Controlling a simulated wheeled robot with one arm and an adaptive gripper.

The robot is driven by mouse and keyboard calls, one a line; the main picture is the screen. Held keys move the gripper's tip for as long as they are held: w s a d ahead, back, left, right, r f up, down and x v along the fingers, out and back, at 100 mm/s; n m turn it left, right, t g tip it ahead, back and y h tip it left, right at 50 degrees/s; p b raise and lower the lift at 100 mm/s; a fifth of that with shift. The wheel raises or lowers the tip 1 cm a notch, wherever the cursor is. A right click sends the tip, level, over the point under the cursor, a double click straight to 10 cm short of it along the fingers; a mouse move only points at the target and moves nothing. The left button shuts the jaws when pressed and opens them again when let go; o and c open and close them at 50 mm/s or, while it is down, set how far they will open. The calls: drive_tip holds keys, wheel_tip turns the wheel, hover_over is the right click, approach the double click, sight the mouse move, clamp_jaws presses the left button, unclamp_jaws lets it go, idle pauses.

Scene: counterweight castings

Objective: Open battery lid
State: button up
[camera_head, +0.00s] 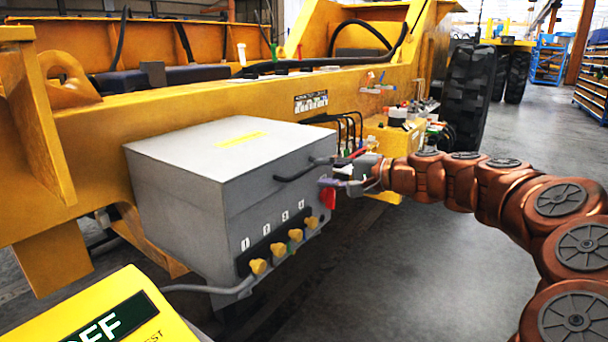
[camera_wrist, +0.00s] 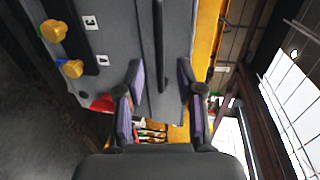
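The grey battery box (camera_head: 180,190) hangs on the side of the yellow chassis in the head view. Its lid (camera_head: 195,148) lies flat and shut, with a yellow label on top. A dark bar handle (camera_head: 296,172) runs along the lid's front edge, towards the right. My gripper (camera_head: 328,172) is at the handle's right end, open. In the wrist view, my gripper (camera_wrist: 160,72) has its two purple-padded fingers spread either side of the handle (camera_wrist: 158,40). Gaps show on both sides of the bar; the depth between fingertips and bar is unclear.
Yellow knobs (camera_head: 276,250) line the box's lower front. A red part (camera_head: 327,197) sits just below my gripper. Black cables (camera_head: 350,128) and fittings are close behind it. A yellow OFF panel (camera_head: 100,312) stands at lower left. The floor (camera_head: 400,270) in front is clear.

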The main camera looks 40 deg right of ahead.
sight(306, 172)
drive_tip(key=x, duration=0.6)
drive_tip(key=shift+w+a+f+p, duration=0.1)
drive_tip(key=shift+w+a+p, duration=0.05)
drive_tip(key=shift+w+p, duration=0.15)
clamp_jaws()
idle(0.4)
